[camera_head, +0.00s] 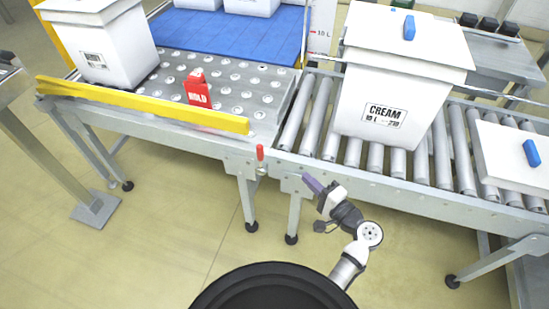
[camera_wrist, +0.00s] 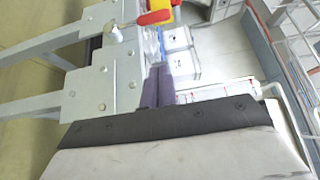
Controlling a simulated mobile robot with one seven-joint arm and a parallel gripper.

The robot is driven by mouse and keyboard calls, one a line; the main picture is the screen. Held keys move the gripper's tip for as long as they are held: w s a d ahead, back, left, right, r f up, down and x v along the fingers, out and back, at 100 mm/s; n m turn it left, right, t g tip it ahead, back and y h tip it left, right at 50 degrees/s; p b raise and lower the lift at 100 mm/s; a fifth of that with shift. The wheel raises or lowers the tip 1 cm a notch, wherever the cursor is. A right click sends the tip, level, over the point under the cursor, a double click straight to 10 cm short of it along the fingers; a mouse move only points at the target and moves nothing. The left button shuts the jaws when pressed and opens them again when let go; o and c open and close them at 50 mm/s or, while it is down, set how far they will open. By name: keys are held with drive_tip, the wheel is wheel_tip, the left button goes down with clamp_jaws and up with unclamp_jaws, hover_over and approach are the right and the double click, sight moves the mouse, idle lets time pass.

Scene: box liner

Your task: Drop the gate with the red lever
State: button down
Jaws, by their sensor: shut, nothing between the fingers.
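The red lever (camera_head: 260,153) stands upright on the front frame where the ball table meets the roller conveyor. It also shows at the top of the wrist view (camera_wrist: 154,18), with yellow beside it. A yellow bar (camera_head: 140,104) runs along the front of the ball table; I cannot tell whether it is the gate. My gripper (camera_head: 312,183) is shut and empty, in front of the conveyor frame, to the right of the lever and a little lower. Its purple fingers (camera_wrist: 156,88) show together in the wrist view, apart from the lever.
A red HOLD sign (camera_head: 198,90) stands on the ball table (camera_head: 235,98). A white box labelled CREAM (camera_head: 380,100) sits on the rollers (camera_head: 305,120), with a white lid (camera_head: 515,155) to its right. Another white box (camera_head: 110,50) is at left. The floor before the frame is clear.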

sight(262, 158)
drive_tip(key=shift+s+a+p+x, duration=0.35)
drive_tip(key=shift+p+x, duration=0.35)
drive_tip(key=shift+x, duration=1.45)
drive_tip(key=shift+s+a+p+x, duration=0.35)
drive_tip(key=shift+p+x, duration=0.35)
drive_tip(key=shift+x, duration=1.45)
drive_tip(key=shift+s+a+p+x, duration=0.2)
drive_tip(key=shift+a+p+x, duration=0.4)
drive_tip(key=shift+x, duration=1.55)
drive_tip(key=shift+w+d, duration=0.1)
